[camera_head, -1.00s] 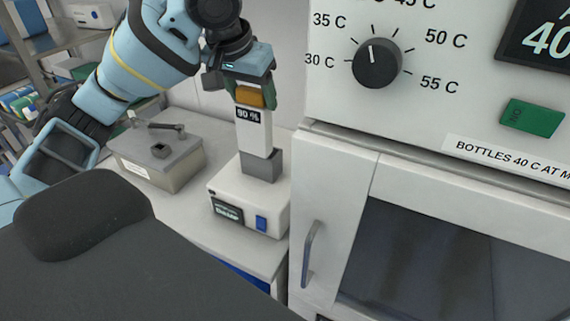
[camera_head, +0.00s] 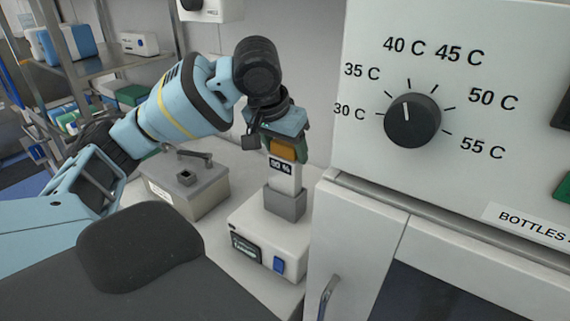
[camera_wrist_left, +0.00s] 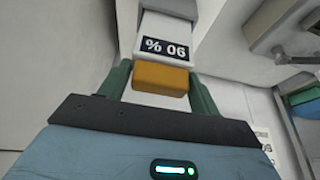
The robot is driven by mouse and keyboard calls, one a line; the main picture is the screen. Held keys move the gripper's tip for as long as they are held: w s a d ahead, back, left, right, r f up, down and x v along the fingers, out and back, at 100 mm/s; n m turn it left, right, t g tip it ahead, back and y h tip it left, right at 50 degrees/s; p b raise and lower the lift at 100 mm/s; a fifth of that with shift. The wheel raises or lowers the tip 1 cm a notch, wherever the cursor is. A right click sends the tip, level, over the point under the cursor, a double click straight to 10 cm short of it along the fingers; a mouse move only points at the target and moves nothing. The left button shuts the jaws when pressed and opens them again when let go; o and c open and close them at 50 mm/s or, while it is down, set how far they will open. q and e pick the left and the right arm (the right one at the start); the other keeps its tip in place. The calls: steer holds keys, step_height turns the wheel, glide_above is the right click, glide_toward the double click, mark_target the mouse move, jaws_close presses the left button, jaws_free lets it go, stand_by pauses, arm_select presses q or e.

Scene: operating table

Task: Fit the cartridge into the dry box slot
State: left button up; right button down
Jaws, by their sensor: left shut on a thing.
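The cartridge (camera_head: 285,176) is a white upright block with an orange top and a dark "90 %" label. Its lower end is inside the grey slot collar (camera_head: 286,203) on top of the white dry box (camera_head: 262,238), which has a dark display and a blue switch. My left gripper (camera_head: 284,149) is above it, shut on the orange top. The left wrist view shows the orange top (camera_wrist_left: 161,78) between the green fingers, with the label (camera_wrist_left: 166,50) beyond it. How deep the cartridge sits is hidden by the collar. My right gripper is not in view.
A grey metal box (camera_head: 187,186) with a lid handle stands left of the dry box. A large white warming cabinet (camera_head: 365,240) with a temperature knob (camera_head: 412,120) stands close on the right. A shelf rack (camera_head: 75,70) is at the back left.

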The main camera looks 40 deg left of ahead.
arm_select(q)
steer(key=shift+f, duration=2)
steer(key=o, duration=1.4)
steer(key=v, duration=1.2)
steer(key=shift+d, duration=0.1)
